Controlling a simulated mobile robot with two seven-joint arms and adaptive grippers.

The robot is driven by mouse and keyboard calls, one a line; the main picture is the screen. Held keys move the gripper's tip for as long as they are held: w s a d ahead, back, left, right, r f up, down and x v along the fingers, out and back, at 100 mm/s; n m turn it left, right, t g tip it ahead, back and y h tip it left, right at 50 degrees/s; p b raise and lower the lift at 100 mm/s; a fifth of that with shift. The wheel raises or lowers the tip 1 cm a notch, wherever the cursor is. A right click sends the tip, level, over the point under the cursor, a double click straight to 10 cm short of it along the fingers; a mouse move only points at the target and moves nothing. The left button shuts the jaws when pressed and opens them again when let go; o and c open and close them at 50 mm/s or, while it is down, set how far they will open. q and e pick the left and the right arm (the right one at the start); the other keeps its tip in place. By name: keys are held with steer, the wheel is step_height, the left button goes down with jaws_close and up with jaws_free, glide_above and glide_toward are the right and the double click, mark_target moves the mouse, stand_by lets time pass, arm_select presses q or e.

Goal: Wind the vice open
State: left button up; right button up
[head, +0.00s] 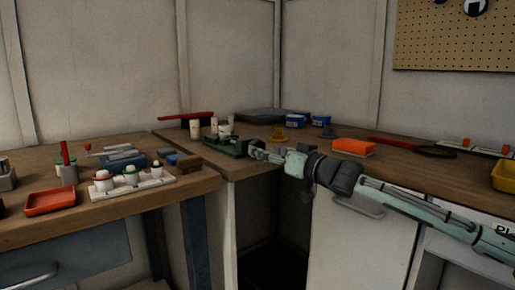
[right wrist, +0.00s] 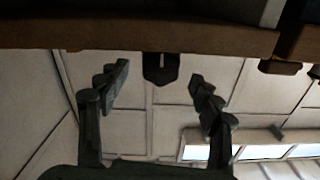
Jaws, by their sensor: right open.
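A dark green metal device (head: 226,146), which looks like the vice, sits on the bench by the inner corner. It is small here, and its jaws and handle cannot be made out. My right gripper (head: 262,152) reaches in from the right, close to the device's right side. I cannot tell whether they touch. In the right wrist view my right gripper (right wrist: 160,88) is open, its two fingers spread wide. My left gripper is not in view.
An orange block (head: 353,147), a red-handled tool (head: 400,144) and blue tins (head: 296,120) stand on the right bench. A red tray (head: 51,201) and a white rack of bottles (head: 134,187) are on the left bench. A dark gap opens below the corner.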

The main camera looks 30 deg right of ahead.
mark_target(261, 160)
steer(key=w+p, duration=0.1)
steer(key=w, duration=0.2)
steer(key=shift+w+a+r, duration=0.1)
steer(key=shift+w+r, duration=0.05)
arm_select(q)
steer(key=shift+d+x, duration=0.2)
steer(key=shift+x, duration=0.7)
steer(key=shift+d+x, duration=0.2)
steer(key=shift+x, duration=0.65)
arm_select(e)
steer(key=shift+w+a, duration=0.15)
steer(key=shift+w, duration=0.4)
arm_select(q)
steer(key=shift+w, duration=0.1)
arm_select(e)
steer(key=c, duration=1.2)
arm_select(q)
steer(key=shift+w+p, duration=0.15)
steer(key=shift+p, duration=0.25)
arm_select(e)
steer(key=shift+n, duration=0.3)
